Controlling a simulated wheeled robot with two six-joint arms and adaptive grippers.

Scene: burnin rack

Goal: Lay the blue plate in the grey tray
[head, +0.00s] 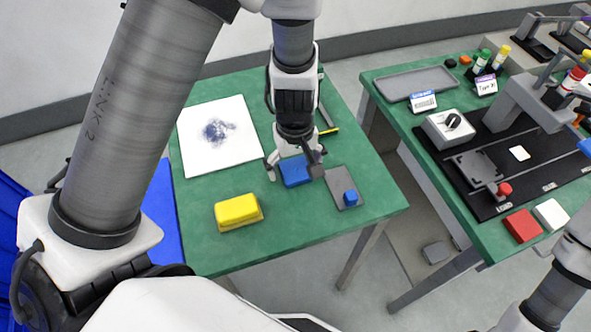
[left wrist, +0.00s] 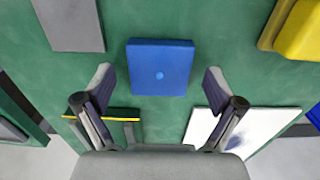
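The blue plate (head: 294,171) lies flat on the green left table. My right gripper is out of view.
Near the plate are a grey pad (head: 335,180) with a small blue knob (head: 350,197), a yellow block (head: 238,211) and a white board (head: 243,145) with a dark blue smudge. A gap separates the tables. A white box with a dial (head: 447,127) stands near the tray.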

